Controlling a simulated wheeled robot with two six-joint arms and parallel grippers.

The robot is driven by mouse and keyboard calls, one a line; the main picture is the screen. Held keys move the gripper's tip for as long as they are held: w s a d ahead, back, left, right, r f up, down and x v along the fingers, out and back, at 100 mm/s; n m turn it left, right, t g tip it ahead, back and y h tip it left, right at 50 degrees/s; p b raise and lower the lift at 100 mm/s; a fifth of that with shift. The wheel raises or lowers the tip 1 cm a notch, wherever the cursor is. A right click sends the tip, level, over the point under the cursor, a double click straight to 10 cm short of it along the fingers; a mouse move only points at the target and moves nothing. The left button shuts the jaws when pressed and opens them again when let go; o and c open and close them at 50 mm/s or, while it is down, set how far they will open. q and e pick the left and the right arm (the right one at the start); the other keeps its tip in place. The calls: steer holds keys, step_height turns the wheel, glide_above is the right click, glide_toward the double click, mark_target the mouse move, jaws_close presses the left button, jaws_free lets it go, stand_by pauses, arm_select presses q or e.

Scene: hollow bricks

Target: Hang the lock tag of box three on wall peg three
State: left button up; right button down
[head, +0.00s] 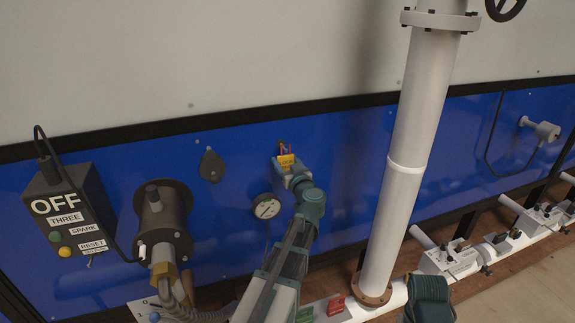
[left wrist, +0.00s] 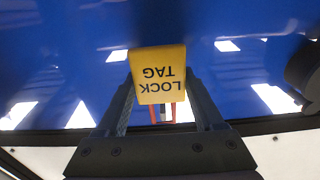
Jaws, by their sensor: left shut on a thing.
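The yellow lock tag (head: 286,160) is held in front of the blue wall panel. In the left wrist view the tag (left wrist: 158,72) reads LOCK TAG upside down, and a red shackle (left wrist: 180,112) shows below its body. My left gripper (head: 292,174) is shut on the tag, with one finger at each side of it. Box three (head: 65,215), a dark box marked OFF, THREE and SPARK, is on the wall at the left. I cannot make out a wall peg; the tag and gripper may hide it. My right gripper's fingers are not seen.
A round gauge (head: 267,207) is just left of my left arm, and a dark plate (head: 211,165) is farther left. A dark cylindrical fitting (head: 164,222) stands beside box three. A thick white pipe (head: 405,150) rises right of my left arm.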

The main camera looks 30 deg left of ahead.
arm_select(q)
steer(key=shift+w+a+f+b, duration=0.45)
steer(key=shift+a+f+b, duration=0.1)
stand_by(0.6)
steer(key=o, duration=1.5)
steer(key=v, duration=1.3)
steer(key=shift+s+d, duration=0.2)
steer(key=shift+s, duration=0.05)
steer(key=shift+f, duration=0.1)
